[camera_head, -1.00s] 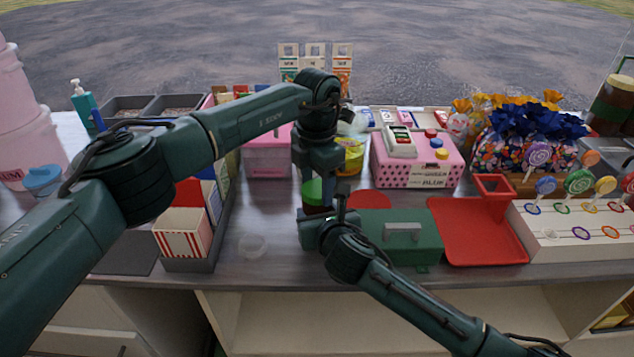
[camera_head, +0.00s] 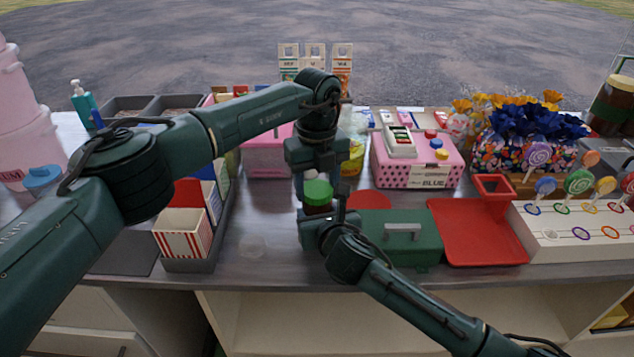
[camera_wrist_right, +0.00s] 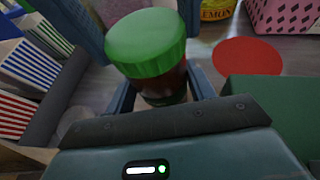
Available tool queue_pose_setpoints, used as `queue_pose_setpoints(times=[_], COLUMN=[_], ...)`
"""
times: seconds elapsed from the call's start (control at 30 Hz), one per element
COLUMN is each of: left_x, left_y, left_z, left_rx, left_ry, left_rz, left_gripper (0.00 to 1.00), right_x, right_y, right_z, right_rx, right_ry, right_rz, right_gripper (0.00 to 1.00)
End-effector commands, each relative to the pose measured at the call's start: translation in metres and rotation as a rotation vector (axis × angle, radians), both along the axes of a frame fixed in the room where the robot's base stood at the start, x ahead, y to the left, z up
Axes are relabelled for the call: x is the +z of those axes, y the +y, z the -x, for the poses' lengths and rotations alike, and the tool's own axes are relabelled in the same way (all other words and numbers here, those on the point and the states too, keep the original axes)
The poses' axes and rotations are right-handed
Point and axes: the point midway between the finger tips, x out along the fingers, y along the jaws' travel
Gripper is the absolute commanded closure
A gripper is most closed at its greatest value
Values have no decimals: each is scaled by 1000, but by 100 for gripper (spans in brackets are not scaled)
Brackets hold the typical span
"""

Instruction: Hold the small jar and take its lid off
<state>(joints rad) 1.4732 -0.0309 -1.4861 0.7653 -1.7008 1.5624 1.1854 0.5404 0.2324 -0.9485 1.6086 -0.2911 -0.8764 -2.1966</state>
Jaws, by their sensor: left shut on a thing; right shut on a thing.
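The small jar (camera_head: 318,210) is dark brown with a ridged green lid (camera_head: 318,191), near the counter's front middle. In the right wrist view the brown jar (camera_wrist_right: 163,86) stands between my right fingers, with the lid (camera_wrist_right: 146,40) on top of it. My right gripper (camera_head: 322,222) is shut on the jar body from the front. My left gripper (camera_head: 317,178) comes down from above and behind, shut on the lid, a finger at either side. The lid sits right above the jar body; I cannot make out a gap. The jar's lower part is mostly hidden.
A green box (camera_head: 402,250) with a handle stands just right of the jar, with a red disc (camera_head: 368,200) behind it. A red tray (camera_head: 485,243) lies farther right. A faint clear round dish (camera_head: 252,247) is on the left, near striped cartons (camera_head: 183,235).

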Motion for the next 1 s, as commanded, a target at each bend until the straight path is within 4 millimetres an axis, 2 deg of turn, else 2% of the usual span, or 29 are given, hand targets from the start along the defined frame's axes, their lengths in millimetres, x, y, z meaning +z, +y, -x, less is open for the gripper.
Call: queue_pose_setpoints(times=[0.37, 1.0], left_x=[1, 22], left_y=[0, 0], left_z=[0, 0], left_rx=[-2, -2], left_ry=[-1, -1], left_rz=[1, 1], left_gripper=[74, 74], right_x=[-1, -1], right_y=[0, 0], right_z=[0, 0], right_rx=[-1, -1], right_ry=[1, 1], right_rz=[2, 2], right_gripper=[100, 100])
